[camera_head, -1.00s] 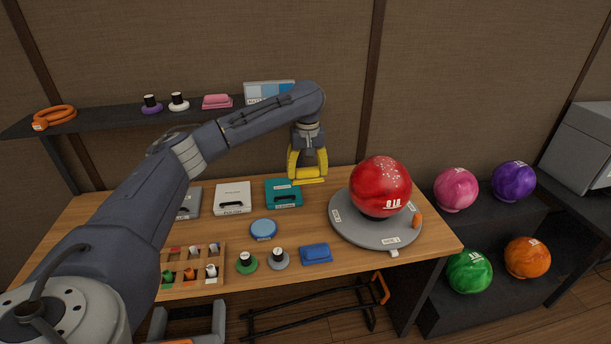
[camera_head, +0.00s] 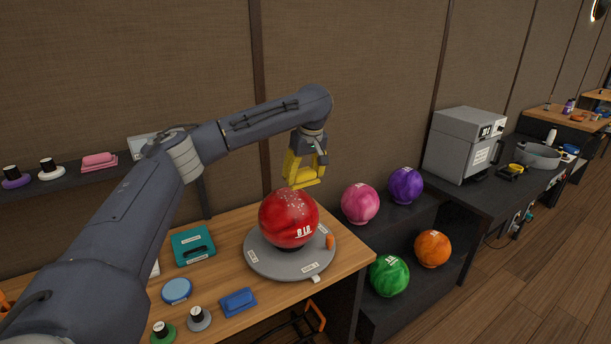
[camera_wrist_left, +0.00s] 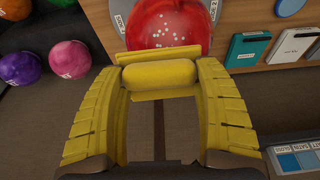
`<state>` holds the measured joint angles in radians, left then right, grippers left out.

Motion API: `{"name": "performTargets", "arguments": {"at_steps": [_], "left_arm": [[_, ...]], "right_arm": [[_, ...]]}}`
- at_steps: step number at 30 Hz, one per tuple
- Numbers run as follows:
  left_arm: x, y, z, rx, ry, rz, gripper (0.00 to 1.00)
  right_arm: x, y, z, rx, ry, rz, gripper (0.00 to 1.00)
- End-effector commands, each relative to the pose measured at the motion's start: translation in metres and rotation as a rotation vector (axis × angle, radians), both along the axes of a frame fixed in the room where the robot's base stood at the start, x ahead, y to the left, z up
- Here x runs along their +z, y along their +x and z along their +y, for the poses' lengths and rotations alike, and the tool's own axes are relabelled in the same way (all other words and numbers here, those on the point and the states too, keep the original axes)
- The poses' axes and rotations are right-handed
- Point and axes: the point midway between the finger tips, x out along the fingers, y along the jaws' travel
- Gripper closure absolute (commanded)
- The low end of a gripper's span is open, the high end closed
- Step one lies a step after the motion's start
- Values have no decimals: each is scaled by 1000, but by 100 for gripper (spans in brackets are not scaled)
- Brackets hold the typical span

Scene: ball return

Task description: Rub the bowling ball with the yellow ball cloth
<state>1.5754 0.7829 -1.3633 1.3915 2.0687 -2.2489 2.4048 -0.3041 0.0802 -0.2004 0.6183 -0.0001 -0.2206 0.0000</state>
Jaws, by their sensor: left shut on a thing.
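The red bowling ball (camera_head: 289,218) rests on a round grey turntable (camera_head: 262,262) on the wooden bench, with pale specks on its upper face. My left gripper (camera_head: 301,180) has yellow fingers and is shut on the yellow ball cloth (camera_head: 307,185). It holds the cloth above and just behind the ball, apart from it in the head view. In the left wrist view the cloth (camera_wrist_left: 158,74) lies between the fingertips, and the ball (camera_wrist_left: 168,22) shows just beyond it. My right gripper is not in view.
A teal case (camera_head: 193,246), a blue round tin (camera_head: 177,290) and a blue block (camera_head: 238,301) lie on the bench (camera_head: 222,279) left of the turntable. Pink (camera_head: 360,203), purple, green and orange balls sit on a dark rack to the right. An orange piece (camera_head: 330,242) stands at the turntable's edge.

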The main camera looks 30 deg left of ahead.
Motion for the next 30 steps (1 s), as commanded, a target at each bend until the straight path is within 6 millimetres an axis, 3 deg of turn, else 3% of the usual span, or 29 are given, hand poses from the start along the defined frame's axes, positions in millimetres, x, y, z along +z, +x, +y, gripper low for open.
{"name": "performTargets", "arguments": {"at_steps": [10,21,30], "left_arm": [[-12,1,4,31,33,-18,54],[-42,6,12,32,33,-17,54],[-55,8,16,30,33,-19,54]], "right_arm": [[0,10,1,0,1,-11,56],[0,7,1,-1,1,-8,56],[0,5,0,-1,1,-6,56]]}}
